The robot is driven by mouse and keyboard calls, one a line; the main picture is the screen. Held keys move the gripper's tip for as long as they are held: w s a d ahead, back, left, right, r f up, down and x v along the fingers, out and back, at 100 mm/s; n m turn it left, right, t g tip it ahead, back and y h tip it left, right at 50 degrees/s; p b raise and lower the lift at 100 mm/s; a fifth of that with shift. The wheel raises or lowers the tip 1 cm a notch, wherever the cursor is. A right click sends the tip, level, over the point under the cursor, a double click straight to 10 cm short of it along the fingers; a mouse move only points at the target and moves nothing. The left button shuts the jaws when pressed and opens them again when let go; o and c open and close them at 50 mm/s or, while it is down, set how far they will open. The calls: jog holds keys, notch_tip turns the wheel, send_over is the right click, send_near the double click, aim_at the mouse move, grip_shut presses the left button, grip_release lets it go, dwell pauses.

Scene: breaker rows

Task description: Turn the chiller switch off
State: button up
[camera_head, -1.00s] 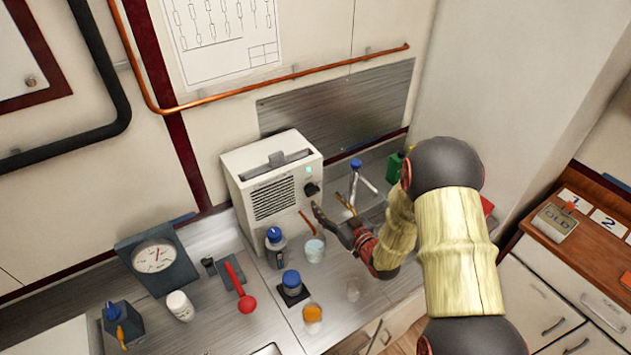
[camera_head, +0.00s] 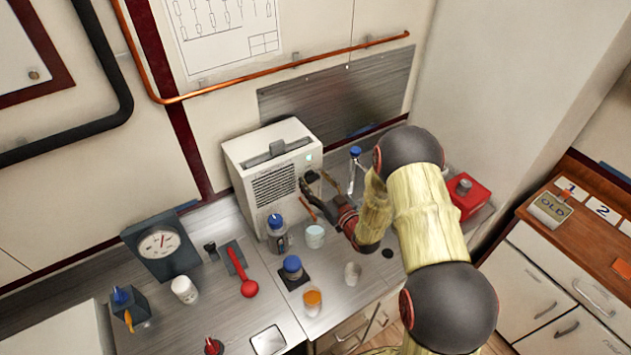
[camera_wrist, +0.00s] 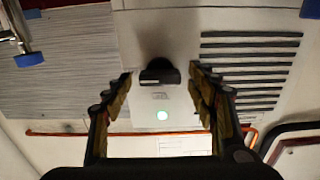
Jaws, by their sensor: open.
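The chiller (camera_head: 270,175) is a white box with a slatted vent and a top handle, standing against the back wall of the steel counter. Its black switch knob (camera_wrist: 160,73) is on the front panel, near a small lit pale-green light (camera_wrist: 162,115). My gripper (camera_head: 313,188) is at the chiller's front right side. In the wrist view my gripper (camera_wrist: 161,82) is open, one finger on each side of the knob, with gaps between the fingertips and the knob. In the head view the fingers partly cover the knob.
A blue-capped bottle (camera_head: 277,232), a glass beaker (camera_head: 315,236) and a blue-capped jar (camera_head: 292,267) stand in front of the chiller. A tap (camera_head: 355,170) is behind my arm. A red box (camera_head: 466,195) sits to the right. A dial gauge (camera_head: 160,245) stands at the left.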

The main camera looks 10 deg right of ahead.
jog(key=c, duration=0.4)
jog(key=c, duration=0.7)
jog(key=shift+c, duration=0.4)
